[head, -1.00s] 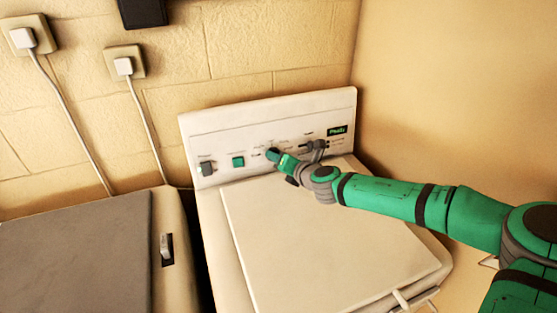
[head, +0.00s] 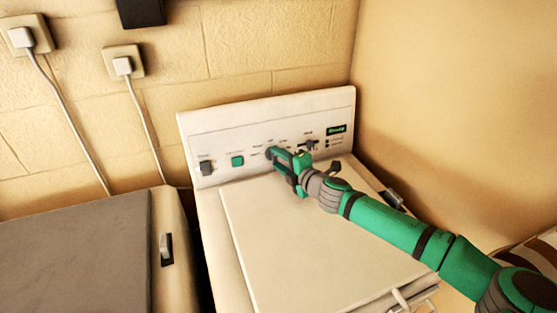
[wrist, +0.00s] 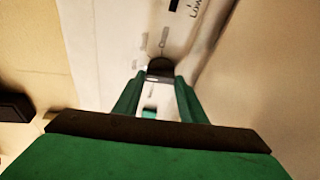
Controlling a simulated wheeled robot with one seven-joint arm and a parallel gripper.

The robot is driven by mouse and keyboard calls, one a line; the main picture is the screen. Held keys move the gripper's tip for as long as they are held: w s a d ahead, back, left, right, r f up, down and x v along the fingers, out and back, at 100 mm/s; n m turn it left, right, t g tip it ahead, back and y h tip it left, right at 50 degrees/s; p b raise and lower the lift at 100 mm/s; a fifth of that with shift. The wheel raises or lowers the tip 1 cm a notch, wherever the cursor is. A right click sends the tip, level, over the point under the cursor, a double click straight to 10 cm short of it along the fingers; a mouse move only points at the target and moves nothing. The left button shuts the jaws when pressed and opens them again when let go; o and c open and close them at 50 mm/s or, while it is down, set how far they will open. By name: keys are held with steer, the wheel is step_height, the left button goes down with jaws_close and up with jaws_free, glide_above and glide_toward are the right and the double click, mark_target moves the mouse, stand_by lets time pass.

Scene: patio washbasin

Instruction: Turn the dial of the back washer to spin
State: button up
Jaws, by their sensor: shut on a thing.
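The back washer (head: 330,235) is white, with a raised control panel (head: 225,130) along its rear edge. Its dark dial (head: 269,153) sits mid-panel, partly hidden behind my gripper (head: 283,158). In the wrist view, the dark dial (wrist: 160,67) lies between the tips of my green fingers, and my gripper (wrist: 158,85) is shut on it. Small printed labels surround the dial but are too blurred to read, so I cannot tell its setting.
A second machine with a grey lid (head: 75,250) stands at left. A plain wall (head: 460,100) is close at right.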

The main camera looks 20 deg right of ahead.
steer(key=shift+m, duration=0.5)
steer(key=o, duration=1.1)
steer(key=shift+c, duration=0.2)
steer(key=shift+s, duration=0.1)
steer(key=v, duration=1)
steer(key=shift+s+d, duration=0.15)
steer(key=shift+s, duration=0.2)
steer(key=shift+w, duration=0.1)
